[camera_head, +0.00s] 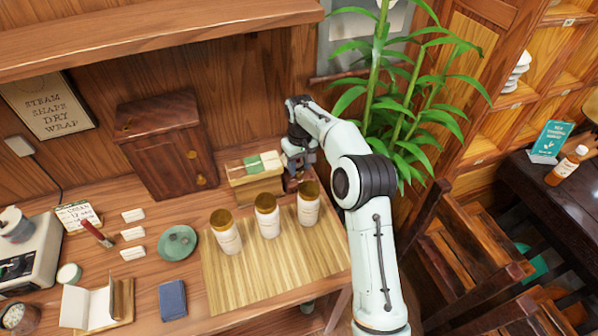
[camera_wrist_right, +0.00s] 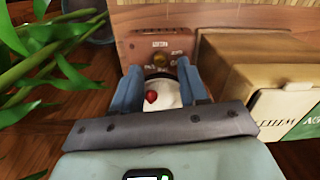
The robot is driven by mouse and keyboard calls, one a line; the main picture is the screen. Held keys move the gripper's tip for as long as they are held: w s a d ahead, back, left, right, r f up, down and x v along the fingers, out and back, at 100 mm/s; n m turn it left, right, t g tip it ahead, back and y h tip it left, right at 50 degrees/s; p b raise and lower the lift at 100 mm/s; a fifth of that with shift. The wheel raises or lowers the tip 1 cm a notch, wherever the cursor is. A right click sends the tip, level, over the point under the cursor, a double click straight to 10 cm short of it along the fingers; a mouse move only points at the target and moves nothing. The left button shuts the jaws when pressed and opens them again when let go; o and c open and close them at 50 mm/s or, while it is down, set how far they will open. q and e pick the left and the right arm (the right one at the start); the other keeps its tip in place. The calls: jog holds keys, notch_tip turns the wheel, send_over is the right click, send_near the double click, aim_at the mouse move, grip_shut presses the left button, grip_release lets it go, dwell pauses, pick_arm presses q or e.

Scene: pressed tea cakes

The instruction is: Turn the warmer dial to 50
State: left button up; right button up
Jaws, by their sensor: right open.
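The warmer (camera_wrist_right: 135,42) shows in the right wrist view as a brown-red panel with a small label and a brass knob (camera_wrist_right: 184,60), with markings around it too small to read. A pale round part with a red bead (camera_wrist_right: 151,97) sits below, between my fingers; I cannot tell if it is the dial. My right gripper (camera_wrist_right: 160,82) is open, its blue fingers either side of the pale part, and I see no clear grip. In the head view my right gripper (camera_head: 294,166) is at the back of the counter, hiding most of the warmer. My left gripper is out of view.
A wooden box of packets (camera_head: 255,186) stands just left of my right gripper; it also shows in the wrist view (camera_wrist_right: 245,75). Several jars stand on a bamboo mat (camera_head: 275,280) in front. A leafy plant (camera_head: 400,110) is close on the right.

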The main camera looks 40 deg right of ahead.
aim_at(299, 175)
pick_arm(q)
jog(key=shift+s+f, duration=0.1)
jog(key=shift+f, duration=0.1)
pick_arm(e)
jog(key=shift+w+f, duration=0.1)
jog(key=shift+f, duration=1.2)
grip_shut()
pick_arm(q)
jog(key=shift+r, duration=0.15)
pick_arm(e)
jog(key=m+p, duration=0.1)
jog(key=m, duration=0.3)
jog(key=shift+r+m, duration=0.1)
jog(key=shift+m, duration=0.2)
pick_arm(q)
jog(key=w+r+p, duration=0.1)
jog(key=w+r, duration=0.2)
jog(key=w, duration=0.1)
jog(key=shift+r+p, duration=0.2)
jog(key=shift+p, duration=0.1)
pick_arm(e)
jog(key=m, duration=0.5)
